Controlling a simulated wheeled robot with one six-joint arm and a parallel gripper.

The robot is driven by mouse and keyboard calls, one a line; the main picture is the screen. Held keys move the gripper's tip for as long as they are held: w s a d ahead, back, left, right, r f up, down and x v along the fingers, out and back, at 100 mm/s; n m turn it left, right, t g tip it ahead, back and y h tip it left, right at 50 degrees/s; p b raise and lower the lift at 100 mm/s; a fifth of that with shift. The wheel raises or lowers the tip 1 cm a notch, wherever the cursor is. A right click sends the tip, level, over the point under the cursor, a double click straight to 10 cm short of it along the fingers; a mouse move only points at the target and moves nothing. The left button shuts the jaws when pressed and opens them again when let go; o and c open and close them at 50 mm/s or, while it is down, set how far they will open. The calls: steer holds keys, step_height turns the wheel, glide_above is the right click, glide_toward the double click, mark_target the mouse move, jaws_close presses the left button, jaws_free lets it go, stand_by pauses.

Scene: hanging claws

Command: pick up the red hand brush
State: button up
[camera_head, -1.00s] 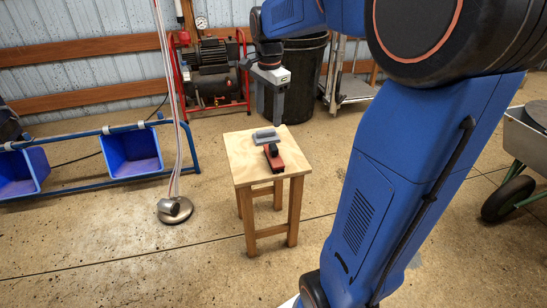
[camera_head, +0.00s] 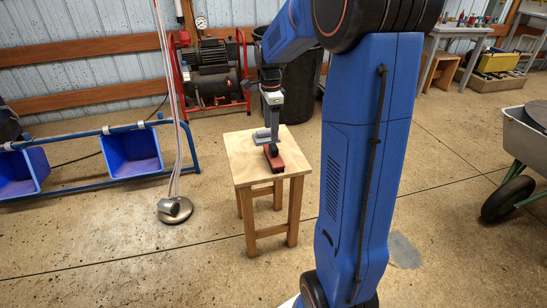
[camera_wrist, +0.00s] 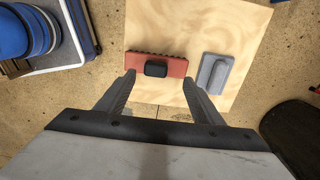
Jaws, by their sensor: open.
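The red hand brush (camera_head: 275,162) lies on top of a small wooden stool (camera_head: 242,163). In the wrist view the brush (camera_wrist: 177,67) shows a red body, dark bristles along one edge and a black grip in its middle. My gripper (camera_wrist: 159,79) is open, with its two fingertips apart and the black grip in line with the gap between them. In the head view my gripper (camera_head: 272,138) points down over the stool, covering part of the brush. Whether the fingers touch the brush cannot be told.
A grey float-like tool (camera_wrist: 215,73) lies on the stool next to the brush. A metal stand with hanging tubes (camera_head: 175,208) and blue bins (camera_head: 132,153) are to the left. A wheelbarrow (camera_head: 522,140) stands at the right.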

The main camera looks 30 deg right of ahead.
mark_target(273, 146)
step_height(273, 146, down, 4)
steer(key=shift+r, duration=0.15)
steer(key=shift+s+d+f, duration=0.1)
steer(key=shift+s+f, duration=0.05)
steer(key=shift+f, duration=0.7)
steer(key=shift+s+d+f, duration=0.1)
steer(key=shift+s+f, duration=0.1)
steer(key=shift+f, duration=0.7)
steer(key=shift+s+d+f, duration=0.1)
steer(key=shift+s+f, duration=0.05)
steer(key=shift+f, duration=0.7)
steer(key=c, duration=1.4)
steer(key=shift+o, duration=0.2)
steer(key=shift+r, duration=0.1)
step_height(273, 146, up, 10)
steer(key=shift+f, duration=0.1)
